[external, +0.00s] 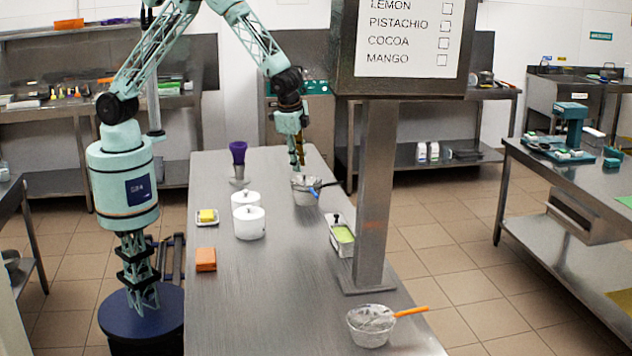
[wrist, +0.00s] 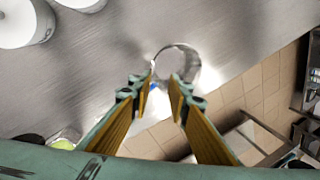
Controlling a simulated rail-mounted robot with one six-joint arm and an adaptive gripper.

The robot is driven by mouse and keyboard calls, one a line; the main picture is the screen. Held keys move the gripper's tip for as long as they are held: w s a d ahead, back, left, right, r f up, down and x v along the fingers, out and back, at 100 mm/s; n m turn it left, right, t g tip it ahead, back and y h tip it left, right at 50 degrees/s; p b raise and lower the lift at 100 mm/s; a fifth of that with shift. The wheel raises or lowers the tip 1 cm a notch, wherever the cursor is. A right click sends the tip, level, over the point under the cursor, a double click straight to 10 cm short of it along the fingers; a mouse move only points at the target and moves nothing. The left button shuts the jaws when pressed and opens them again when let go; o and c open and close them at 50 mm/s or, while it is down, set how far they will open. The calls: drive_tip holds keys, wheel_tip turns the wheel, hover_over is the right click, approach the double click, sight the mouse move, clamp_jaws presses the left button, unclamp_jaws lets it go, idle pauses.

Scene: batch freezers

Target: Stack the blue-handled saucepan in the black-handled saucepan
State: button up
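The grey metal pan body (external: 304,196) there looks like a single round shape, so the two saucepans overlap closely; how deep one sits in the other cannot be told. My gripper (external: 298,164) points down just above this spot. In the wrist view my gripper (wrist: 162,82) has its fingertips apart, near the round pan rim (wrist: 198,65). A small blue patch (wrist: 152,87) shows between the fingers.
White lidded tubs (external: 249,223), a purple-topped holder (external: 238,160), a yellow block on a dish (external: 207,216) and an orange block (external: 205,260) stand left. A green-filled container (external: 342,237) is beside the sign post (external: 374,200).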

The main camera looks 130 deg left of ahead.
drive_tip(key=shift+v, duration=1.8)
